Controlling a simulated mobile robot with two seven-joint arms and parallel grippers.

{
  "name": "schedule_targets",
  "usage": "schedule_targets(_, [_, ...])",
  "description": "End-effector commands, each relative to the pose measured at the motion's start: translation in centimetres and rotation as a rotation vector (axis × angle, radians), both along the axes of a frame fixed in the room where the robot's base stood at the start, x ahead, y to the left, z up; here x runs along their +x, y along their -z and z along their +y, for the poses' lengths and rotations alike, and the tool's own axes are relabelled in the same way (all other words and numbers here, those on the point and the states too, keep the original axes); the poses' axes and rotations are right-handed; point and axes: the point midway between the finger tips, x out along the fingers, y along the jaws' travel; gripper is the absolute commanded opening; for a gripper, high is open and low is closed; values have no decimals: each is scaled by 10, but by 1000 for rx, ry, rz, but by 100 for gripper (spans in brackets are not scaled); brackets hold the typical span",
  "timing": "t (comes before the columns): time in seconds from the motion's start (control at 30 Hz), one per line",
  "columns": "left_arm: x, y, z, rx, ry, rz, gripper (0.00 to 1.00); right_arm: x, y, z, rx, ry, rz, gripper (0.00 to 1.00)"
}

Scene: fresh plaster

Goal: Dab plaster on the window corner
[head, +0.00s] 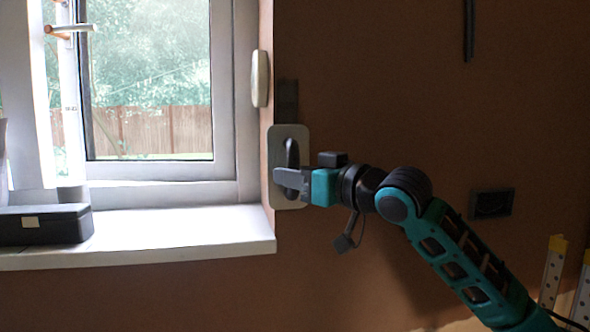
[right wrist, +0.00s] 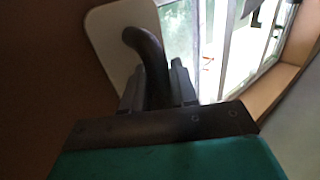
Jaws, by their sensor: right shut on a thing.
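The window (head: 150,80) is at the left in the head view, and its right wall corner (head: 267,110) runs down to the sill. My right gripper (head: 282,180) is shut on the dark handle (head: 292,152) of a plastering trowel. The trowel's pale plate (head: 300,138) stands upright at the wall beside this corner; whether it touches the wall I cannot tell. A dark grey patch (head: 287,98) shows on the wall just above the plate. In the right wrist view the handle (right wrist: 148,50) sits between the fingers (right wrist: 158,88), with the plate (right wrist: 105,40) behind. My left gripper is out of view.
A white sill (head: 190,228) juts out below the window, with a black box (head: 45,225) at its left. A pale oval thing (head: 260,78) is on the window reveal. A dark wall box (head: 492,203) and a yellow-topped ladder-like thing (head: 553,268) are at the right.

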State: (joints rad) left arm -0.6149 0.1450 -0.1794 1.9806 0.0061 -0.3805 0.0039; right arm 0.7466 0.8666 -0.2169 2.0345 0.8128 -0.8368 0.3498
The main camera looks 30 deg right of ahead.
Motion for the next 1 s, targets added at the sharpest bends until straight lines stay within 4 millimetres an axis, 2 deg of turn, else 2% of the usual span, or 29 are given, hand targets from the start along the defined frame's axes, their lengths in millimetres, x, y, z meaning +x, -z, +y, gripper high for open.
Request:
schedule_targets(0.27, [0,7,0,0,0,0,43,0,12,-1,0,2,2,3])
schedule_targets(0.63, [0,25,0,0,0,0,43,-1,44,0,1,1,1,3])
schedule_targets(1.0, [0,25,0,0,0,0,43,-2,43,0,0,0,-2,3])
